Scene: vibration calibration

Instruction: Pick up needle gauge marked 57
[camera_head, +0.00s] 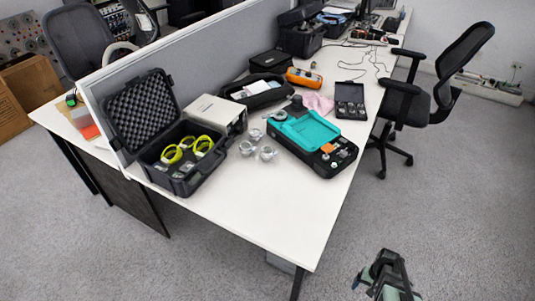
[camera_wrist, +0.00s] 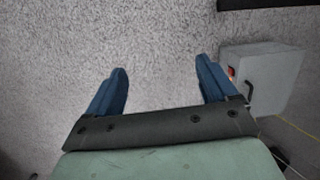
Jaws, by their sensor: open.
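I cannot read a 57 on anything, so I cannot tell which object is the needle gauge. Several small round silver pieces (camera_head: 267,153) stand on the white table between the open black case and the teal device. A round grey piece (camera_head: 278,115) lies at the back left corner of the teal device (camera_head: 305,132). My gripper (camera_wrist: 161,68) is open and empty, with its two blue fingers spread above grey carpet in the wrist view. In the head view my gripper (camera_head: 385,272) is at the bottom right, beyond the table's edge and far from these pieces.
The open black case (camera_head: 182,185) with yellow-green rings is on the table's left. A beige box (camera_head: 216,113), orange meter (camera_head: 304,78) and small black case (camera_head: 350,100) stand farther back. The table's front (camera_head: 262,222) is clear. A grey box (camera_wrist: 262,80) is right of my fingers.

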